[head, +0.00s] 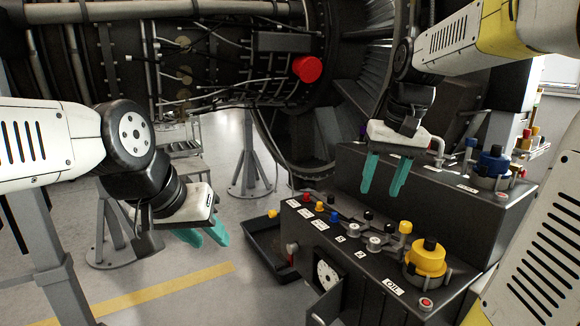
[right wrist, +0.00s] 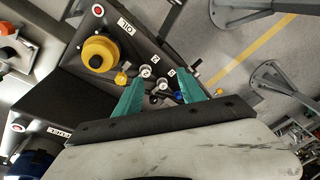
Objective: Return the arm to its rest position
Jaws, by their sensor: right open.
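My right gripper (head: 383,178) hangs above the dark service console, fingers pointing down, open with a clear gap and nothing between them. In the right wrist view, its teal fingers (right wrist: 161,88) are spread over the console, with small gauges and a blue knob showing between and just beyond the tips. My left gripper (head: 208,239) is at the left, above the floor, its teal fingers angled down to the right. They look apart and empty. Neither gripper appears to touch anything.
The oil console (head: 440,296) carries a yellow cap (head: 427,262), several coloured knobs and gauges. A raised block behind has a blue cap (head: 492,163). The engine with a red cap (head: 307,69) fills the back. A grey stand (head: 250,160) stands on the floor.

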